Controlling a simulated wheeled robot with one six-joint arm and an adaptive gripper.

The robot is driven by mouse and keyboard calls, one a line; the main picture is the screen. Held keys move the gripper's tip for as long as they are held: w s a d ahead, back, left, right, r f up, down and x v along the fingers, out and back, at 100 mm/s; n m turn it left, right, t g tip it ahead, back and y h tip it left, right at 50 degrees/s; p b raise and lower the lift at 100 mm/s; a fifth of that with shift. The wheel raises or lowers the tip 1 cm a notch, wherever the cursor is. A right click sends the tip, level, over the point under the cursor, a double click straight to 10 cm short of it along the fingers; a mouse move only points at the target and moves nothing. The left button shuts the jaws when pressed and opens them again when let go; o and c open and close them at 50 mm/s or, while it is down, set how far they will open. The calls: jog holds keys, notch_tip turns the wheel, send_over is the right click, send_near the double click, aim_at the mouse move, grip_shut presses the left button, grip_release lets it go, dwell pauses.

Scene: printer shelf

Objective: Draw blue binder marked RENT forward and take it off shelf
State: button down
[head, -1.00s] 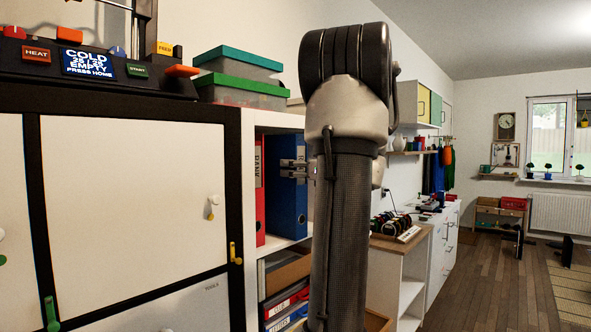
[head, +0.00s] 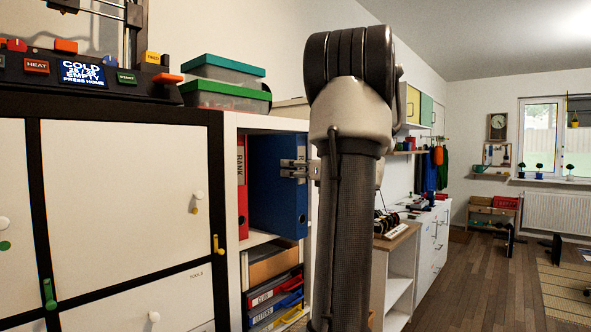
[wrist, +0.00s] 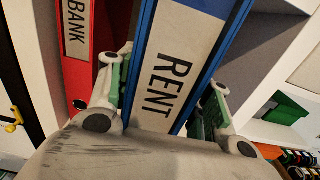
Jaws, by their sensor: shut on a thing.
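The blue binder (head: 275,205) stands upright in the upper compartment of the white shelf (head: 232,132), its front part sticking out past the red binder. In the wrist view its white spine label reads RENT (wrist: 170,75). My gripper (head: 294,168) is at the spine, with one finger on each side of it, shut on the binder; the grip also shows in the wrist view (wrist: 168,97). My arm hides part of the shelf's right side in the head view. The binder's lower end is hidden in the wrist view.
A red binder marked BANK (head: 242,190) stands to the left of the blue one. Below are a cardboard box (head: 274,264) and labelled trays (head: 274,300). Lidded boxes (head: 225,93) sit on top. A white cabinet (head: 130,190) is at left. Open floor lies to the right.

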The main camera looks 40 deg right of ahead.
jog(key=c, duration=0.6)
grip_release()
jog(key=shift+o, duration=0.2)
jog(key=s+d, duration=0.1)
jog(key=s, duration=1.1)
jog(key=shift+d, duration=0.15)
